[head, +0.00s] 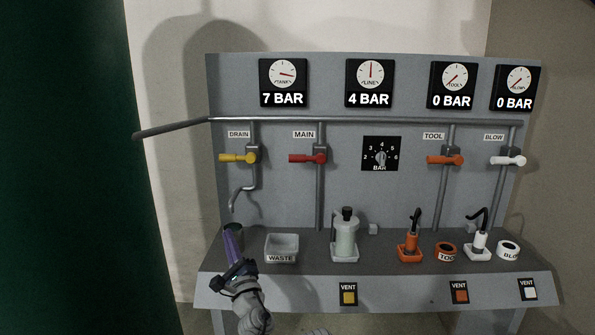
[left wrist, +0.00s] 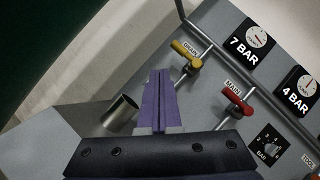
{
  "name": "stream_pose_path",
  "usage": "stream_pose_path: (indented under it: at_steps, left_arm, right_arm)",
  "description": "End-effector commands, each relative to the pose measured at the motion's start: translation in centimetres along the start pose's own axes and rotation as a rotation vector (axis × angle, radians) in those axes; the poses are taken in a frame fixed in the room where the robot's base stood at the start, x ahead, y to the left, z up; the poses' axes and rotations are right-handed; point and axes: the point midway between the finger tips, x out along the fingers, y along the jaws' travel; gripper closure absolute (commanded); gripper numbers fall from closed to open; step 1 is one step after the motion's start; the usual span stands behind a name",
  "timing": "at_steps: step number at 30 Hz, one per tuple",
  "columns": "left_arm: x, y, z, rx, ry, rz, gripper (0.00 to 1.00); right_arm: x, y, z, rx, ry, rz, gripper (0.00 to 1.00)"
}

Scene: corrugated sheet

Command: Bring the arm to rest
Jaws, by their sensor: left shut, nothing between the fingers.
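My left gripper (head: 232,243) comes in from the bottom left of the head view, in front of the bench's left end. Its purple fingers are shut with nothing between them. They also show in the left wrist view (left wrist: 160,98), pointing toward the panel below the yellow drain valve (left wrist: 187,54). In the head view the fingertips overlap the dark metal cup (head: 236,229); I cannot tell whether they touch it. In the left wrist view the cup (left wrist: 120,112) stands left of the fingers. My right gripper is not in view.
The grey bench (head: 300,283) carries a waste tray (head: 282,258), a pale bottle (head: 346,238), an orange tool (head: 411,243) and a white blow tool (head: 480,243). The panel behind has pipes, a red main valve (head: 310,158) and gauges. A dark green surface (head: 70,170) stands left.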

Motion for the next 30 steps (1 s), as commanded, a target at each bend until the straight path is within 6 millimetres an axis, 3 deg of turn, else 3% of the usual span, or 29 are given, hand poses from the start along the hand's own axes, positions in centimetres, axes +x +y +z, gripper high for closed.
stream_pose_path:
  at_steps: [11, 20, 23, 26, 30]
  left_arm:
    - [-0.9, 3.0, 0.8, -0.170, -0.052, 0.149, 1.00]
    - [-3.8, 8.4, 0.7, -0.415, -0.132, 0.424, 1.00]
    - [-6.2, 11.2, 0.0, -0.531, -0.171, 0.589, 1.00]
    - [-9.9, 14.2, -1.5, -0.648, -0.210, 0.799, 1.00]
    - [-16.2, 17.1, -4.3, -0.774, -0.252, 1.117, 1.00]
  right_arm:
    - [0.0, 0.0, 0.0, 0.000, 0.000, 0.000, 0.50]
    - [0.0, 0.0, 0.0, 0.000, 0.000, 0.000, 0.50]
    - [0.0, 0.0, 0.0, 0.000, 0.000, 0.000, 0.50]
    - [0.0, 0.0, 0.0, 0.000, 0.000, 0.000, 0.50]
    - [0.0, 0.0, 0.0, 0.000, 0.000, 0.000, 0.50]
